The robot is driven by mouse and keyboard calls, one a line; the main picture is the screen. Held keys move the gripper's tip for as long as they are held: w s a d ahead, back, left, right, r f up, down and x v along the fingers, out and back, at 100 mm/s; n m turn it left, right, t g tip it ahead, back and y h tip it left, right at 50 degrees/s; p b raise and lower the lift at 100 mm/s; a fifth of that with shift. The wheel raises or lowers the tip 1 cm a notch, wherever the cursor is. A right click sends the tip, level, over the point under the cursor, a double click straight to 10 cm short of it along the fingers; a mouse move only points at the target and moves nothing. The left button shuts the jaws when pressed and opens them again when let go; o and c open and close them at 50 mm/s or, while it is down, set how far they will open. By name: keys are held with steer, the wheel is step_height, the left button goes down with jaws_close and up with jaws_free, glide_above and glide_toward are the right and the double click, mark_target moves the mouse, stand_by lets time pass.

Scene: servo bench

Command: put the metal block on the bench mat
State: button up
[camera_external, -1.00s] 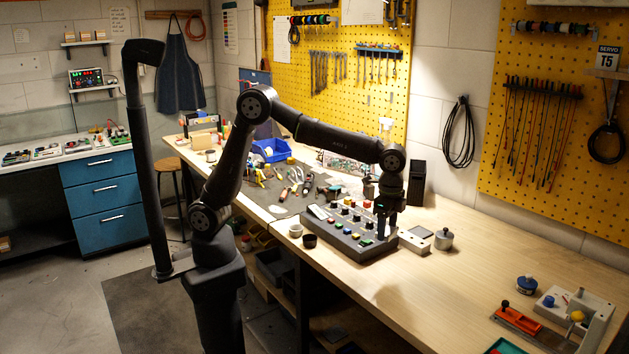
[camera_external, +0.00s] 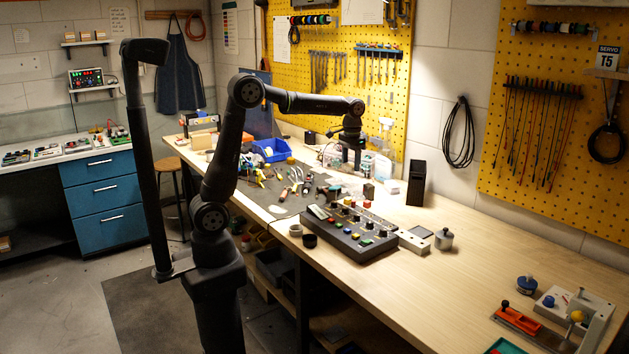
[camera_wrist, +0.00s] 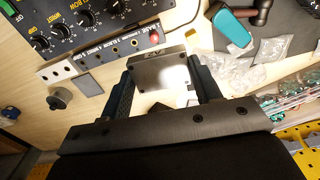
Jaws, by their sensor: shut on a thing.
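My gripper (camera_external: 352,164) is over the back part of the bench, near the yellow pegboard. In the wrist view my gripper (camera_wrist: 160,76) is shut on the metal block (camera_wrist: 160,74), a pale grey, shiny piece with markings on its far edge. One finger is on each side of it. In the external view the block is too small and dark to make out in the jaws. The dark grey bench mat (camera_external: 262,203) lies on the bench left of my gripper, with several tools on it.
The control panel (camera_external: 350,236) with coloured buttons stands in front of my gripper. A blue bin (camera_external: 270,150) is behind the mat. A tall black box (camera_external: 416,183) stands to the right. Clear plastic bags (camera_wrist: 255,70) lie near my gripper. The bench's right-hand middle is free.

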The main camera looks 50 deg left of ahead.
steer(key=a, duration=0.2)
steer(key=shift+w+a+r+n, duration=0.1)
steer(key=shift+a+r+n, duration=0.1)
steer(key=shift+a+n, duration=0.2)
steer(key=w+a+f+n, duration=0.15)
steer(key=w+a, duration=0.25)
steer(key=a, duration=0.6)
steer(key=w+a+r+n, duration=0.15)
steer(key=w+a, duration=0.25)
steer(key=a, duration=0.6)
steer(key=a+f+n, duration=0.3)
steer(key=a+n, duration=0.1)
steer(key=a, duration=1.7)
steer(key=s+a+f+n, duration=0.2)
steer(key=s+a, duration=0.4)
steer(key=a, duration=0.5)
steer(key=s+a+f+n, duration=0.15)
steer(key=s+a, duration=0.35)
steer(key=a, duration=0.6)
steer(key=s+a+f+n, duration=0.2)
steer(key=s+a, duration=0.6)
steer(key=s+a+f+n, duration=0.1)
steer(key=s+a+f, duration=0.2)
steer(key=s+a, duration=0.5)
steer(key=shift+s+d+f, duration=0.15)
steer(key=shift+f, duration=0.85)
steer(key=shift+s+d+f, duration=0.15)
steer(key=shift+f, duration=0.9)
steer(key=shift+s+d+f, duration=0.15)
steer(key=shift+f, duration=0.85)
